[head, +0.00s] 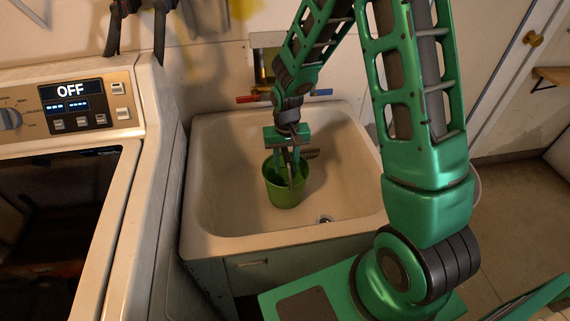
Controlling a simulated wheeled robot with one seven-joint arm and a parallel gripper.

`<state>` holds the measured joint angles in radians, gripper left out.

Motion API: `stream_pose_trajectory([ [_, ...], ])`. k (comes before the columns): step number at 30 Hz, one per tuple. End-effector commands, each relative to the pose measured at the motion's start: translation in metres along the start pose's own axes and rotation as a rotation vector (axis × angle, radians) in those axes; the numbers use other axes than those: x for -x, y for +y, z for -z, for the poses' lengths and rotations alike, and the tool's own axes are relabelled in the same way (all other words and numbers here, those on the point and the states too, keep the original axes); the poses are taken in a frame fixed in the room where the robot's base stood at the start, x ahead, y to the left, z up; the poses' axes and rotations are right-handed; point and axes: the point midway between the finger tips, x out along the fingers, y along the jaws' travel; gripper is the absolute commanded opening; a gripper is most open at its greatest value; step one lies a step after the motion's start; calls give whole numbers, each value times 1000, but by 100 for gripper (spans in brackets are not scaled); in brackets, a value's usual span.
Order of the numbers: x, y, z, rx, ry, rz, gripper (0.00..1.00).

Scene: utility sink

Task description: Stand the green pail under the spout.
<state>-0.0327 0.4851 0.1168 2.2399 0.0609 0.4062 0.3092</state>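The green pail (284,194) is upright inside the pale utility sink (215,231), left of the drain. I cannot tell whether its base touches the basin floor. My gripper (291,174) points down at the pail's mouth, with its fingers reaching into or across the opening. Whether the fingers pinch the rim is not clear. The faucet shows a red handle (248,99) on the left and a blue handle (321,92) on the right. Its middle is hidden behind my arm. A small dark piece beside my gripper may be the spout's end, but I cannot be sure.
A washer-like appliance (118,226) with an OFF display stands close along the sink's left side. The drain (325,220) lies near the basin's front. The basin's right side is clear. My arm crosses above the sink's right edge. A door (513,55) is at the right.

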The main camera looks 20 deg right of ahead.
Motion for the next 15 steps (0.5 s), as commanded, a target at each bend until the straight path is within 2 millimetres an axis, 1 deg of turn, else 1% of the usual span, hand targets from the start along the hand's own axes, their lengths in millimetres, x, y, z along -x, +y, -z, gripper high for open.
stream_pose_trajectory([
  [8, 3, 0, 0, 0, 1, 0, 35],
  [11, 13, 0, 1, 0, 2, 1, 35],
  [14, 29, -1, 1, 0, 4, 1, 35],
  [15, 37, -1, 1, 0, 5, 1, 35],
])
